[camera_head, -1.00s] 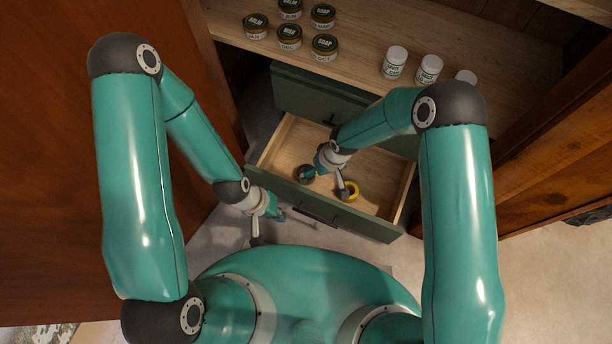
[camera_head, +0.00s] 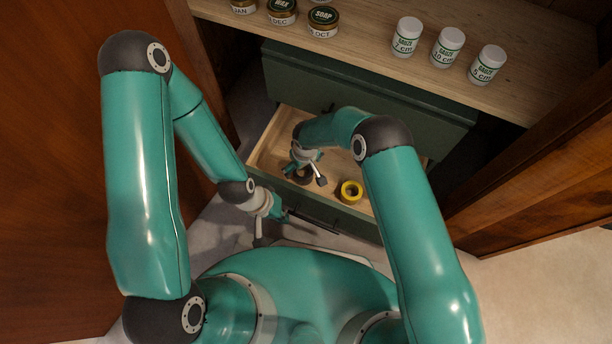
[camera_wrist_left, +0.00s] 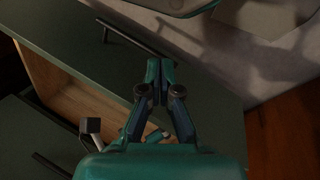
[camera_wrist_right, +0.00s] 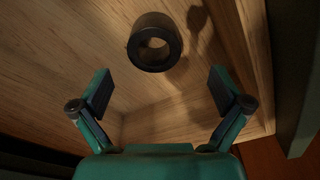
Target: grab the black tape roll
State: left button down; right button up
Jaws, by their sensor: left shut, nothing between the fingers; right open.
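The black tape roll (camera_head: 304,180) lies in the open drawer (camera_head: 262,152), mostly hidden by my right gripper in the head view. The right wrist view shows it as a dark ring (camera_wrist_right: 152,22) on the wooden drawer bottom. My right gripper (camera_head: 306,176) is over the drawer, open and empty. In the right wrist view its fingers (camera_wrist_right: 160,76) are spread wide, with the roll beyond the tips and between their lines. My left gripper (camera_head: 277,214) is outside the drawer by its front. In the left wrist view its fingers (camera_wrist_left: 160,68) are shut and empty.
A yellow tape roll (camera_head: 351,200) lies to the right in the same drawer. The drawer handle (camera_head: 314,222) is close to my left gripper. Jars (camera_head: 323,22) and white gauze tubs (camera_head: 447,48) stand on the wooden top (camera_head: 365,30) above.

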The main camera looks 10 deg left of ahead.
jog(key=shift+w+f+b, duration=0.15)
jog(key=shift+f+b, duration=0.4)
jog(key=shift+f, duration=0.5)
jog(key=shift+w+f+b, duration=0.2)
jog(key=shift+f+b, duration=0.3)
jog(key=shift+f, duration=0.55)
jog(key=shift+w+f+b, duration=0.15)
jog(key=shift+f+b, duration=0.4)
jog(key=shift+f, duration=0.5)
jog(key=c, duration=1.3)
jog(key=shift+r, duration=0.15)
